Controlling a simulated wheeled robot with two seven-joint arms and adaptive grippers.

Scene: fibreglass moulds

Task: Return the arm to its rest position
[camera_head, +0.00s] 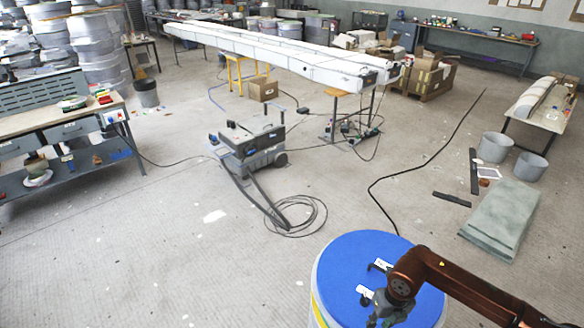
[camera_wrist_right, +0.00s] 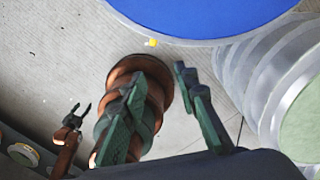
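My right arm (camera_head: 455,283) comes in from the lower right in the head view, bent over a blue-topped drum (camera_head: 345,262). The dark end of this arm hangs at the bottom edge, where its fingers are hard to make out. In the right wrist view my right gripper (camera_wrist_right: 160,76) has its two green fingers apart, with nothing between them. The drum's blue top (camera_wrist_right: 205,15) is at the top of that view. My left gripper (camera_wrist_right: 82,106) shows small at the left there, its prongs apart and empty. It is not in the head view.
Small dark-and-white items (camera_head: 380,265) lie on the drum top. Stacked round pieces (camera_wrist_right: 270,75) stand close on the right in the wrist view. A grey-green slab (camera_head: 502,215) and buckets (camera_head: 494,147) stand farther right.

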